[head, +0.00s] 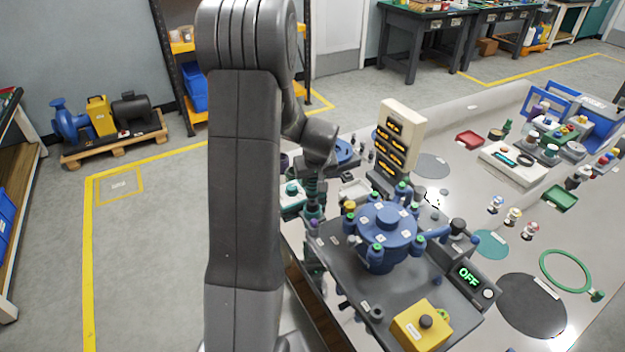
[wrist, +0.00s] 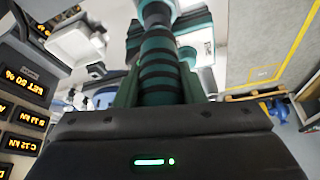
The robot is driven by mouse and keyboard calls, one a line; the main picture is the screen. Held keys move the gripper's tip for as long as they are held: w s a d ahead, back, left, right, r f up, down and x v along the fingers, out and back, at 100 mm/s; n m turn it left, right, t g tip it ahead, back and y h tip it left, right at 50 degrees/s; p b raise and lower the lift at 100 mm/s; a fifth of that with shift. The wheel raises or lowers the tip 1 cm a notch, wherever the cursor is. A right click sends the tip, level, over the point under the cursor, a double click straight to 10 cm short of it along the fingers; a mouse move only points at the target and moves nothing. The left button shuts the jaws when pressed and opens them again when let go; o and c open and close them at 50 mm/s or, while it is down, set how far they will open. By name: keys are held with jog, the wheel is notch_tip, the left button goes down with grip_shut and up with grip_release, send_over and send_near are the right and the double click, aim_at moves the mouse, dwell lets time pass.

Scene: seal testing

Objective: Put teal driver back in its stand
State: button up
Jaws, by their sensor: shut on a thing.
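The teal driver (wrist: 160,72), with dark bands around its handle, is held between the fingers of my gripper (wrist: 155,92), which is shut on it. Its far end reaches away from the wrist camera, over or beside a white and teal block (wrist: 203,48) that looks like its stand. I cannot tell whether the driver touches that block. In the head view my gripper (head: 314,208) is at the left edge of the bench, partly hidden by my arm. The white and teal block (head: 291,197) shows just left of it.
A blue round test fixture (head: 386,222) stands right of my gripper, with an OFF display (head: 469,275) and a yellow button box (head: 421,325) in front. A cream panel of lit displays (head: 400,135) rises behind. A white tray (head: 357,192) lies close to my gripper.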

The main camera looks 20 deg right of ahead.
jog(key=shift+f, duration=0.15)
dwell(0.4)
jog(key=shift+f+b, duration=0.45)
jog(key=shift+b, duration=0.25)
jog(key=shift+f+b, duration=0.75)
jog(key=shift+b, duration=0.35)
dwell(1.4)
jog(key=o, duration=1.2)
jog(key=shift+c, duration=0.2)
notch_tip(320, 180, up, 9)
jog(key=p, duration=0.5)
jog(key=shift+f, duration=0.15)
